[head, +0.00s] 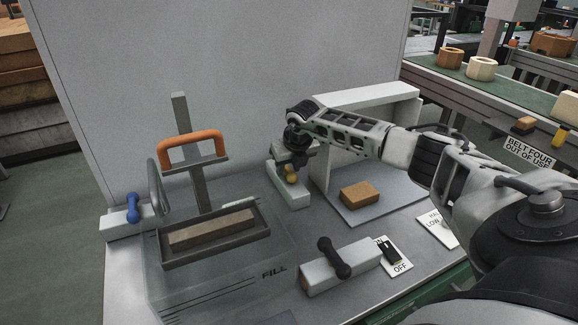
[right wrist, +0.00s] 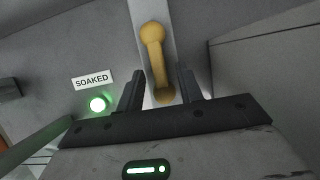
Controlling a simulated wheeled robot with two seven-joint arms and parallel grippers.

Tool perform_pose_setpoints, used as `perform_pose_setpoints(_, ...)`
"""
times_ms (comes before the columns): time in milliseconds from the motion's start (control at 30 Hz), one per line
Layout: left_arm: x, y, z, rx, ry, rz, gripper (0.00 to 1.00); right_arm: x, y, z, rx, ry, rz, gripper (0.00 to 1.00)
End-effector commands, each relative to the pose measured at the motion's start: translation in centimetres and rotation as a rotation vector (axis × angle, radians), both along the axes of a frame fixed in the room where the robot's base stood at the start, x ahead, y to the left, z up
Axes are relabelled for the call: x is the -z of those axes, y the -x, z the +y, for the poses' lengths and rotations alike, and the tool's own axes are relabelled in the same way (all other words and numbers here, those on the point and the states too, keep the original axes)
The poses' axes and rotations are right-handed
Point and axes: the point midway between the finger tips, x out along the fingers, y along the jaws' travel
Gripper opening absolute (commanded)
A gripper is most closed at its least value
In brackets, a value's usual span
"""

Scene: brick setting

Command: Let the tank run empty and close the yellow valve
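The yellow valve (head: 291,174) sits on a pale block (head: 288,193) behind the tank. In the right wrist view its yellow handle (right wrist: 153,52) points toward me, with its near end between the fingers of my right gripper (right wrist: 161,84). Those fingers are apart, with a gap on each side of the handle. In the head view my right gripper (head: 294,158) is right over the valve and partly hides it. The clear tank (head: 235,272), marked FILL, stands front left; I cannot tell its water level. My left gripper is out of view.
A tray (head: 213,257) holding a brick (head: 212,230) is at the tank, below an orange handle (head: 192,139). A blue valve (head: 133,208), black valve (head: 336,258), OFF switch (head: 390,252) and loose brick (head: 360,195) stand around.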

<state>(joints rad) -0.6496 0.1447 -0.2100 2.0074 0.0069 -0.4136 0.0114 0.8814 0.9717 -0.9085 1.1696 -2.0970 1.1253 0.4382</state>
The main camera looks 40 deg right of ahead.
Motion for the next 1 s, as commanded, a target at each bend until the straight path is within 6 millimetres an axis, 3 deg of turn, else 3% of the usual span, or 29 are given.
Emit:
perform_pose_setpoints(300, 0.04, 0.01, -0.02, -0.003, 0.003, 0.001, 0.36, 0.27, -0.07, 0.00, -0.001, 0.000, 0.001, 0.36)
perform_pose_setpoints(433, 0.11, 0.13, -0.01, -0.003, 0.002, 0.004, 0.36, 0.25, -0.07, -0.01, -0.001, 0.000, 0.001, 0.00)
perform_pose_setpoints(1000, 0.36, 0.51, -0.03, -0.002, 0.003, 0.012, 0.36, 0.18, -0.19, 0.21, 0.160, 0.000, 0.001, 0.00)
